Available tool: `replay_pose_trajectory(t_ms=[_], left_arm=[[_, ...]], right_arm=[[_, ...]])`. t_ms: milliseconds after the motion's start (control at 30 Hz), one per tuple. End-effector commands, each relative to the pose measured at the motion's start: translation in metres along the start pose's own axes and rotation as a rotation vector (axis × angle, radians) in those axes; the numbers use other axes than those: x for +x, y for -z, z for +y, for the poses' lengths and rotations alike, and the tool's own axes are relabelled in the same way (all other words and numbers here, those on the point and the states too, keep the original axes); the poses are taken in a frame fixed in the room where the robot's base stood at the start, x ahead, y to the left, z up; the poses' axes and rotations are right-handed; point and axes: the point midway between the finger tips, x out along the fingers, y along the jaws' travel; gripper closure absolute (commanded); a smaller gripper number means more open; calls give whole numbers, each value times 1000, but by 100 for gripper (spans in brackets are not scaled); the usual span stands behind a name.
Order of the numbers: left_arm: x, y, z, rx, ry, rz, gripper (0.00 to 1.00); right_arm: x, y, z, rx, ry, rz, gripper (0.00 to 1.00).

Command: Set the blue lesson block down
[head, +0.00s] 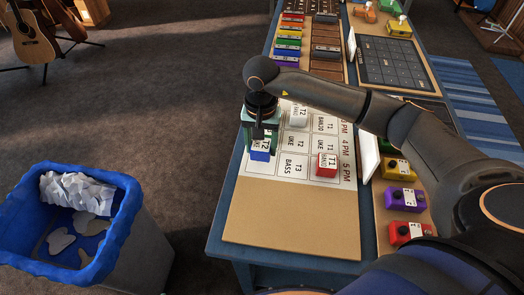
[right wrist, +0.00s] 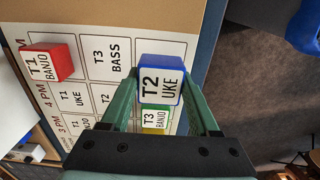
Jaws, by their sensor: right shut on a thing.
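The blue lesson block (head: 260,155) has a white label reading T2 UKE. My right gripper (head: 260,138) is shut on it, and the right wrist view shows the block (right wrist: 160,82) between the green fingers. It is over the left column of the schedule board (head: 290,222); I cannot tell whether its underside touches the board. My right gripper hides part of the board's left side. A red block (head: 326,165) labelled T1 BANJO stands on the grid at the right, also in the wrist view (right wrist: 47,63). My left gripper is not in view.
In the wrist view, a block labelled T3 BANJO (right wrist: 155,119) sits just beyond the blue one. A pale block (head: 298,116) stands further up the grid. Purple (head: 404,199) and red (head: 409,232) blocks line the right tray. A blue-lined bin (head: 128,205) stands left of the table.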

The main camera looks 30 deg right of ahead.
Motion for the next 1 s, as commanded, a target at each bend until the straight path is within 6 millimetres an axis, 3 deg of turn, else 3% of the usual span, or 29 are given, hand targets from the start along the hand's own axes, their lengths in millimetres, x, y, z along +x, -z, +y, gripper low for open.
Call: replay_pose_trajectory(t_ms=[367, 733, 767, 1000], left_arm=[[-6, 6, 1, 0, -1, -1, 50], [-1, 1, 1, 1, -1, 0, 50], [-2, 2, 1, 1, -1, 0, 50], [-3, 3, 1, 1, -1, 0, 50]], right_arm=[[37, 6, 1, 0, -1, -3, 94], [43, 6, 1, -1, 0, 1, 94], [42, 6, 1, -1, 0, 0, 36], [41, 6, 1, -1, 0, 0, 9]])
